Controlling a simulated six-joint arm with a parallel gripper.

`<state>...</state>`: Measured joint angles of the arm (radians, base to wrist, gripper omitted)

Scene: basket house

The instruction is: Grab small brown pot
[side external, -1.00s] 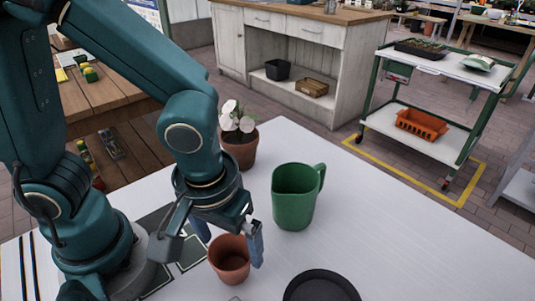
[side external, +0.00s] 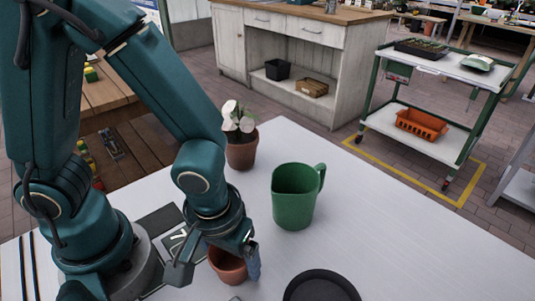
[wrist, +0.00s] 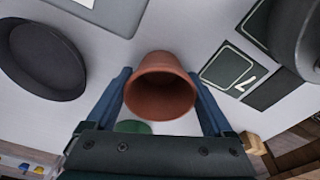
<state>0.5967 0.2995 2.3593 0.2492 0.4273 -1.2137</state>
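The small brown pot (side external: 227,266) stands upright on the white table, empty. In the wrist view the small brown pot (wrist: 160,90) sits in the middle, between the two blue fingers. My gripper (side external: 230,262) is low over the pot, pointing down, with a finger on either side of it. In the wrist view my gripper (wrist: 160,78) is open around the pot; narrow gaps seem to show beside it, and contact cannot be made out. Part of the pot's rim is hidden by the gripper in the side view.
A green jug (side external: 293,205) stands right of and behind the pot. A black round dish (side external: 321,286) lies at the front right. A larger brown pot with a white-flowered plant (side external: 241,152) stands behind. The table's right side (side external: 420,250) is clear.

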